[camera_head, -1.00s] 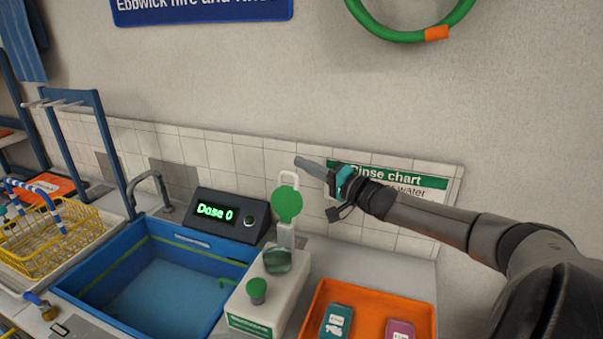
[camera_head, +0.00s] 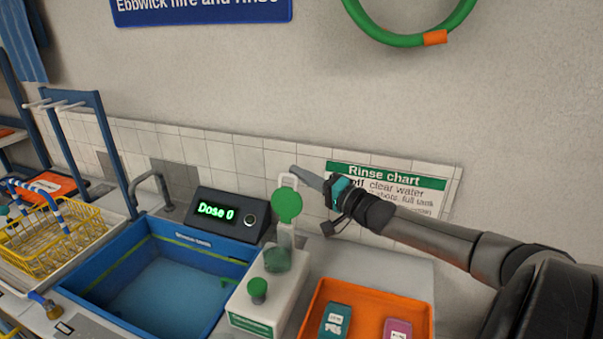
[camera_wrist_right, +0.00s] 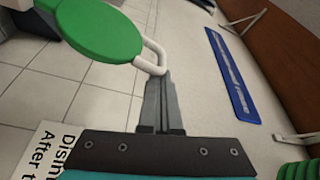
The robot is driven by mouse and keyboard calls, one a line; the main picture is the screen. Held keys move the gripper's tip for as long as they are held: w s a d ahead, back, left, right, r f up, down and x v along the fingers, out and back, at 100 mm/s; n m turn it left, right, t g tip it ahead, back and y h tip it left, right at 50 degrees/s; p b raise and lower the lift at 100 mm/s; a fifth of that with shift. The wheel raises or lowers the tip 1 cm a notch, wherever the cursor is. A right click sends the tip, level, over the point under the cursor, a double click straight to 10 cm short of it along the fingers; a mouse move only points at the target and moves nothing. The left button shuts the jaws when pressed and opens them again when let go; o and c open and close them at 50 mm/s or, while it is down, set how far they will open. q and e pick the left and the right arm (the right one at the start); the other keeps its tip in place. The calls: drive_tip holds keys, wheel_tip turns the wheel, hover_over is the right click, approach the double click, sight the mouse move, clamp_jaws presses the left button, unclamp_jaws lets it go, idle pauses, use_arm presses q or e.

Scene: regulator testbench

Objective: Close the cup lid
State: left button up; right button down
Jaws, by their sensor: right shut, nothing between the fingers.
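The cup (camera_head: 277,260) is clear with green liquid at its bottom and stands in a white dispenser block. Its round green lid (camera_head: 287,206) stands up open above it, with a white loop at its top. The lid also shows in the right wrist view (camera_wrist_right: 95,30), its white loop (camera_wrist_right: 153,55) beside the fingertips. My right gripper (camera_head: 296,170) is shut and empty, just above and right of the loop in the head view. Its closed fingers (camera_wrist_right: 162,78) reach the loop's end in the wrist view; I cannot tell whether they touch. My left gripper is not in view.
The white block (camera_head: 265,307) has a green knob (camera_head: 257,290). A blue sink (camera_head: 105,278) and a "Dose 0" display (camera_head: 217,213) lie left. An orange tray (camera_head: 366,296) with packets is right. A rinse chart (camera_head: 390,187) is on the wall behind my gripper.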

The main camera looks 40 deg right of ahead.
drive_tip(key=s+a+n+t+y+p, duration=0.2)
drive_tip(key=s+a+n+y+p, duration=0.15)
drive_tip(key=a+n, duration=0.55)
drive_tip(key=shift+s+a+f+n+g+y+b, duration=0.85)
drive_tip(key=shift+f+n+y+b, duration=0.7)
drive_tip(key=shift+n, duration=1.6)
drive_tip(key=shift+s+a+f+n+g+y+b, duration=0.6)
drive_tip(key=shift+a+f+n+y+b, duration=0.4)
drive_tip(key=shift+f+n+b, duration=1.55)
drive_tip(key=shift+s+a+f+n+g+y+b, duration=0.75)
drive_tip(key=shift+a+f+n+y, duration=0.6)
drive_tip(key=shift+n, duration=2.35)
drive_tip(key=shift+w+d+f, duration=0.1)
drive_tip(key=shift+d+f, duration=0.2)
